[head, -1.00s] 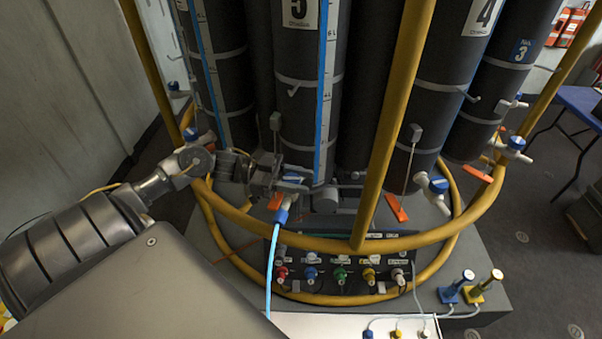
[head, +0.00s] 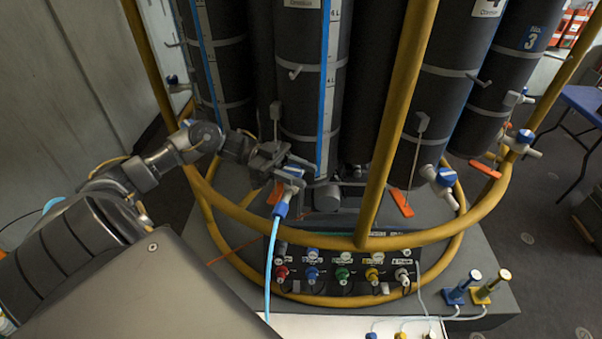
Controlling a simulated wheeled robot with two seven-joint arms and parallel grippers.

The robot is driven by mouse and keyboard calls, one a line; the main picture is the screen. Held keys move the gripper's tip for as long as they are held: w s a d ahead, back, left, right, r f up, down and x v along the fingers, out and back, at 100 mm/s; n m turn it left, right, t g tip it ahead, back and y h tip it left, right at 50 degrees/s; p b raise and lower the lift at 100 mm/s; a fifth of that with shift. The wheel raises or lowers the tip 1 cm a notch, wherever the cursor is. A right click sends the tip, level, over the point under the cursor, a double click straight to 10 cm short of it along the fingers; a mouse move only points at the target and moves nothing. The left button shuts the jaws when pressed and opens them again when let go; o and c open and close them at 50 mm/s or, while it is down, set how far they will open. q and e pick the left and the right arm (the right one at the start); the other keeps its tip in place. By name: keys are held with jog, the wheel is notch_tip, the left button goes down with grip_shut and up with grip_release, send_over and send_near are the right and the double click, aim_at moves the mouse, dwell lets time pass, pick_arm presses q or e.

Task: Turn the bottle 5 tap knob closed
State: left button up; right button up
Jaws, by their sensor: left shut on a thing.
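Bottle 5 (head: 307,100) is the dark grey cylinder in the middle of the rosette, with a blue level strip; its number is cut off by the top edge now. Its tap with a blue-and-white knob (head: 293,171) sits low at its front. A blue fitting (head: 281,209) and a light blue hose hang below the tap. My left gripper (head: 284,163) reaches in from the left over the yellow rail and is shut on the tap knob. The fingers hide part of the knob, so its exact angle is hard to tell. My right gripper is not in view.
A yellow rail (head: 300,241) circles the bottles, with a yellow upright (head: 392,120) just right of bottle 5. A valve panel (head: 343,272) stands below.

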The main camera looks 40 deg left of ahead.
aim_at(285, 168)
pick_arm(q)
jog(key=o, duration=1)
jog(key=shift+w, duration=0.1)
jog(key=shift+a, duration=0.1)
jog(key=shift+a+f, duration=0.1)
jog(key=shift+a, duration=0.1)
jog(key=shift+s+a+b, duration=0.35)
jog(key=shift+a+b, duration=0.4)
jog(key=shift+a, duration=0.95)
jog(key=shift+s+a+b, duration=0.3)
jog(key=shift+a+b, duration=0.4)
jog(key=shift+a, duration=1)
jog(key=shift+s+a+b, duration=0.35)
jog(key=shift+a+b, duration=0.4)
jog(key=shift+a, duration=0.95)
jog(key=shift+d, duration=0.15)
